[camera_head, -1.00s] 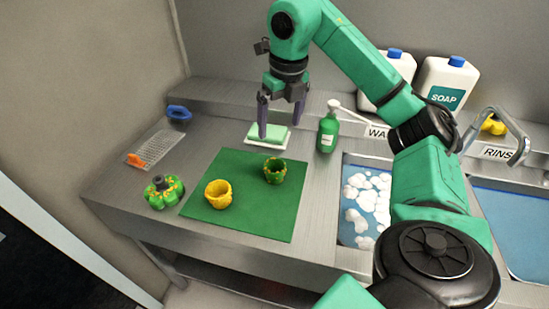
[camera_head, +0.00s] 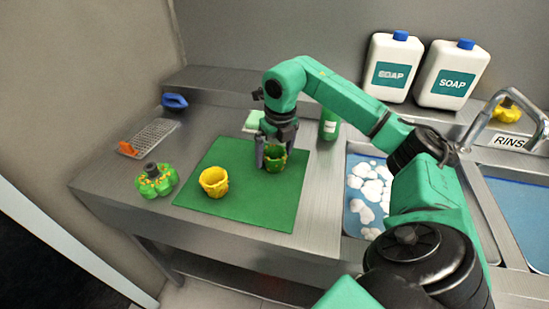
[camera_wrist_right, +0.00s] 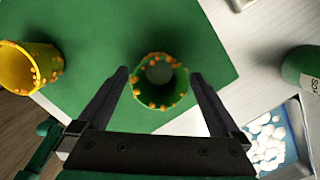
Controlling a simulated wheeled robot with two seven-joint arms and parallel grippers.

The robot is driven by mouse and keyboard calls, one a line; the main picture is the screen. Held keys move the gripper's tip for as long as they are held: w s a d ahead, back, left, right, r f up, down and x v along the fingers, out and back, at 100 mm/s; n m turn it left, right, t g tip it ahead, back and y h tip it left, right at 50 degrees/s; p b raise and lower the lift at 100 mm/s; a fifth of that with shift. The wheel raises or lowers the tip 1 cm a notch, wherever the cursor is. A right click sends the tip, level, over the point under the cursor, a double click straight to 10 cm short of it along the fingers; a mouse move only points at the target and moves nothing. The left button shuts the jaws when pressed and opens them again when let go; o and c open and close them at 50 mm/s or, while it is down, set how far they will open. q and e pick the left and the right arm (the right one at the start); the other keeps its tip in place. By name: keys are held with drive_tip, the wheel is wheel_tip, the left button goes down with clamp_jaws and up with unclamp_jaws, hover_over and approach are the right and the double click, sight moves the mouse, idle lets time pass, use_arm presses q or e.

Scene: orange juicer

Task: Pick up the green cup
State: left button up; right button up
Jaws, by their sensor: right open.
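The green cup (camera_head: 275,163) stands on the green mat (camera_head: 240,210), partly hidden by my gripper in the head view. In the right wrist view the green cup (camera_wrist_right: 160,80), with orange spots, lies between and just beyond the tips of the two fingers. My right gripper (camera_head: 272,154) is open and low over the mat at the cup; in the wrist view its fingers (camera_wrist_right: 160,80) are spread on either side. I cannot tell whether a finger touches the cup. My left gripper is not in view.
A yellow cup (camera_head: 214,182) stands left on the mat, with a green flower-shaped object (camera_head: 156,181) beyond its edge. A grater (camera_head: 150,138) and blue-handled item (camera_head: 174,101) lie farther back. A green bottle (camera_head: 329,126) and sink with foam (camera_head: 368,190) are to the right.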

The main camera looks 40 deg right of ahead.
drive_tip(key=c, duration=1.3)
